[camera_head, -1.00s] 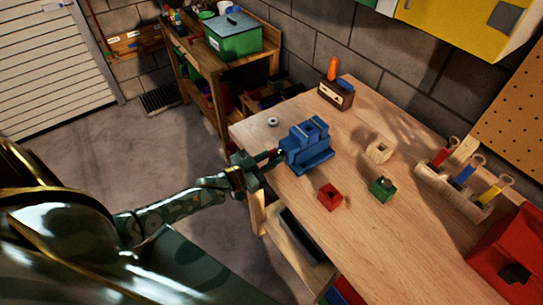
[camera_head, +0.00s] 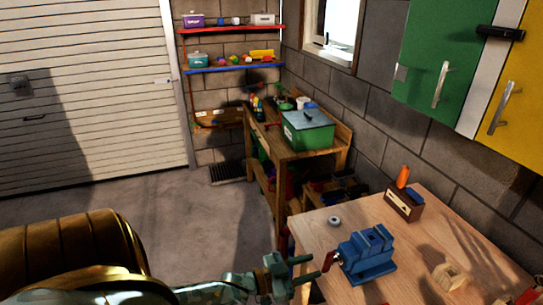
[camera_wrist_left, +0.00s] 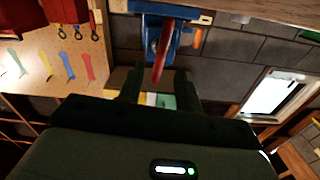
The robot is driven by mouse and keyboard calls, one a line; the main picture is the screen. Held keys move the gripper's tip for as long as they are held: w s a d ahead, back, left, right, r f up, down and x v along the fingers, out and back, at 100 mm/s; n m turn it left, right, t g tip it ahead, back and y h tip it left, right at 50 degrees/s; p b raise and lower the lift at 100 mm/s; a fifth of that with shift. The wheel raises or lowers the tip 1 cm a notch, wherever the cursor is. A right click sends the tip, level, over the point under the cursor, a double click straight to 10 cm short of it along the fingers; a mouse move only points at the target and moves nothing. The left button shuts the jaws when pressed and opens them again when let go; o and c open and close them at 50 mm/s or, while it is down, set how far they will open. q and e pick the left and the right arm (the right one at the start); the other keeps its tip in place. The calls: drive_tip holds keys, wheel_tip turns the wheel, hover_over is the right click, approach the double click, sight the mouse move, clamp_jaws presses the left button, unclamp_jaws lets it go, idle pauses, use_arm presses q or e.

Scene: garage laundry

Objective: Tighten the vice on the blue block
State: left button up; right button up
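The blue vice (camera_head: 366,262) stands near the left edge of the wooden workbench. A blue piece (camera_head: 378,234) shows at the top of its jaws; I cannot clearly tell the block from the vice by colour. The vice's red handle (camera_head: 329,261) points left, towards my left gripper (camera_head: 312,268). In the left wrist view, the red handle (camera_wrist_left: 163,52) hangs from the vice (camera_wrist_left: 152,32), its end near the gap between my left gripper's fingers (camera_wrist_left: 158,88). These fingers are apart, with no visible grip on the handle. My right gripper is not in view.
On the workbench (camera_head: 440,227) are a grey ring (camera_head: 334,221), a brown holder with an orange handle (camera_head: 404,203) and a wooden block with a hole (camera_head: 448,276). A side bench with a green box (camera_head: 308,133) stands behind. The floor at left is clear.

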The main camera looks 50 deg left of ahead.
sight(325, 261)
use_arm(q)
drive_tip(key=v, duration=1)
drive_tip(key=shift+s, duration=0.25)
wheel_tip(325, 261, down, 4)
drive_tip(key=s+b, duration=0.1)
drive_tip(key=b, duration=0.3)
drive_tip(key=w+d+r+b, duration=0.1)
drive_tip(key=w+d, duration=0.1)
drive_tip(key=w, duration=0.3)
drive_tip(key=w+d+r+b, duration=0.2)
drive_tip(key=w, duration=0.4)
drive_tip(key=w+d+r+b, duration=0.1)
drive_tip(key=w+d+b, duration=0.1)
drive_tip(key=w, duration=0.3)
drive_tip(key=shift+w+d+r, duration=0.2)
drive_tip(key=shift+w+r, duration=0.05)
clamp_jaws()
